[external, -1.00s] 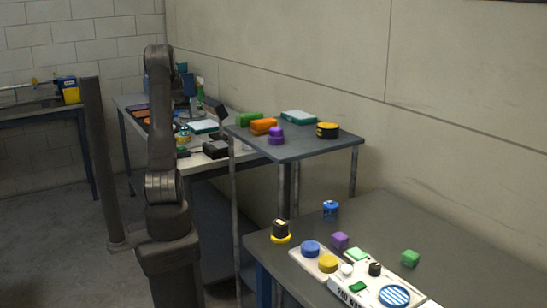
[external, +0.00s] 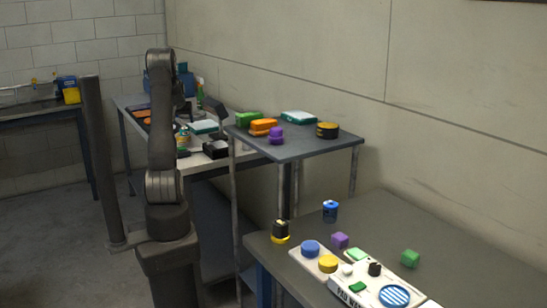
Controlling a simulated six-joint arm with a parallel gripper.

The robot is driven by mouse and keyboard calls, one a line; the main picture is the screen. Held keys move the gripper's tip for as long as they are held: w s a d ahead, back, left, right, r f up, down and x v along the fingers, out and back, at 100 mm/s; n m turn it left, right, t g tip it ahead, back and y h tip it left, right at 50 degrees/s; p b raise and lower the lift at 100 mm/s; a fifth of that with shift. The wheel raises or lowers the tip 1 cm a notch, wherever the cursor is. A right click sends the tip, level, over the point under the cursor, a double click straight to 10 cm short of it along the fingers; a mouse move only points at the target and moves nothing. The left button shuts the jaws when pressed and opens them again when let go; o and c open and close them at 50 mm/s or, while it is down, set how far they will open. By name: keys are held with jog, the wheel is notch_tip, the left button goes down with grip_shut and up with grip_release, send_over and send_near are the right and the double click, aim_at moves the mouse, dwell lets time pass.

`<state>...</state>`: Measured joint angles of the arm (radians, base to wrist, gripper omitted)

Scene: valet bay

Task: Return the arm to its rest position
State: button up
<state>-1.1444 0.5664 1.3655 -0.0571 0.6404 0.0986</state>
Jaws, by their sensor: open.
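My arm stands upright at left centre in the external view, with its elbow high and its upper arm near vertical. The far part of the arm points away from the camera behind the elbow. I see nothing held.
A raised grey shelf (external: 296,150) bears coloured blocks. A dark post (external: 100,150) stands left of my arm.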

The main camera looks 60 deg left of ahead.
aim_at(185, 128)
jog(key=x, duration=0.6)
jog(key=shift+w+a, duration=0.15)
jog(key=shift+a, duration=0.1)
jog(key=shift+d+r, duration=0.1)
jog(key=shift+r, duration=0.55)
jog(key=shift+f, duration=0.1)
